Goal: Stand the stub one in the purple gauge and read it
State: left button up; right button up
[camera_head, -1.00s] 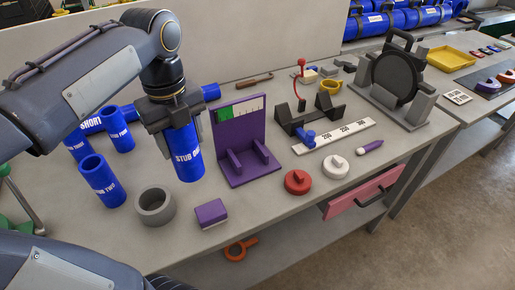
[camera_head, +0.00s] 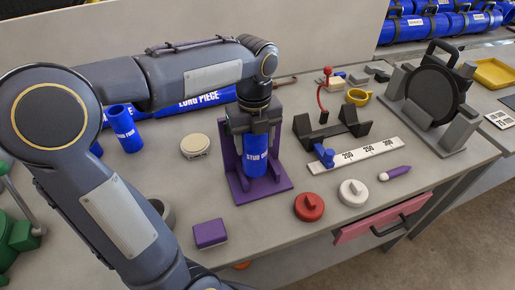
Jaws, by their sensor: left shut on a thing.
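The gauge's green and white scale is hidden behind my gripper and wrist. My right gripper is not in view.
A purple block (camera_head: 210,233), red cap (camera_head: 309,207) and white cap (camera_head: 353,192) lie in front. A white ruler strip (camera_head: 351,156) and dark cradle (camera_head: 331,132) stand right. A round beige disc (camera_head: 195,146) and blue tube (camera_head: 125,130) are left. My left arm covers the left front.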

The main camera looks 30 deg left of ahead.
aim_at(257, 151)
pick_arm(q)
jog(key=shift+w+f, duration=0.45)
jog(key=shift+f, duration=0.1)
jog(key=shift+w+d+f, duration=0.1)
jog(key=shift+f, duration=1.55)
jog(key=shift+f, duration=0.1)
jog(key=o, duration=1.1)
